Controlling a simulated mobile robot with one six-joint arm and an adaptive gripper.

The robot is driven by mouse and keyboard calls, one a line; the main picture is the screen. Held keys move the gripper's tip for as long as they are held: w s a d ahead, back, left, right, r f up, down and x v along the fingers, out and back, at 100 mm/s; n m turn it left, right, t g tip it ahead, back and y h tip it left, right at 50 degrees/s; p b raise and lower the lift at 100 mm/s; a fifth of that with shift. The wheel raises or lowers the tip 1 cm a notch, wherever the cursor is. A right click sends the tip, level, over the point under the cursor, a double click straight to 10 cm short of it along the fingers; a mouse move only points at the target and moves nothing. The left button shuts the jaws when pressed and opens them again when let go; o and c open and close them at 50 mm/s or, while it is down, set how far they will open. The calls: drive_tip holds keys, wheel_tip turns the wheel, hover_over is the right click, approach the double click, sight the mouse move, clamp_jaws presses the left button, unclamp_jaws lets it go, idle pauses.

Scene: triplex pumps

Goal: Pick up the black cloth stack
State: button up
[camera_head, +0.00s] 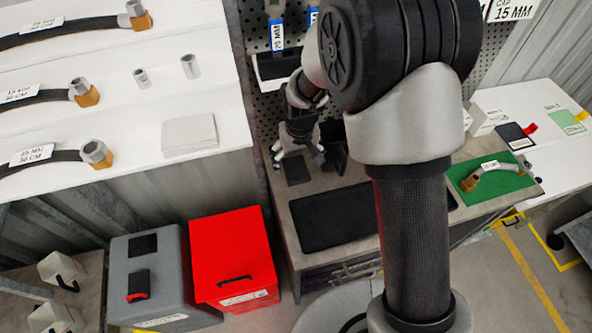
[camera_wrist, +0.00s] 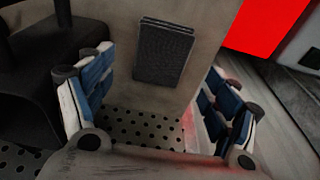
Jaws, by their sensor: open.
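The black cloth stack (camera_wrist: 164,52) is a small dark rectangle of layered cloth lying flat on the grey bench top. It shows upper middle in the wrist view, beyond and between my fingers. In the head view the stack (camera_head: 297,170) lies near the bench's left edge, just below my gripper (camera_head: 302,155). My gripper (camera_wrist: 155,100) is open in the wrist view, its blue-and-grey fingers spread wide with nothing between the tips. The fingers look apart from the cloth. My arm covers part of the bench in the head view.
A perforated panel (camera_head: 255,22) stands behind the bench. A black mat (camera_head: 335,217) lies in front of the stack. A red box (camera_head: 230,250) and a grey box (camera_head: 160,275) stand lower left. A green mat (camera_head: 520,183) with a hose lies right.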

sight(296, 167)
drive_tip(key=f, duration=0.3)
drive_tip(key=f+b, duration=0.1)
drive_tip(key=shift+w+a+f, duration=0.1)
drive_tip(key=shift+w+f, duration=0.15)
drive_tip(key=shift+w, duration=0.1)
drive_tip(key=shift+c, duration=0.2)
drive_tip(key=c, duration=1.1)
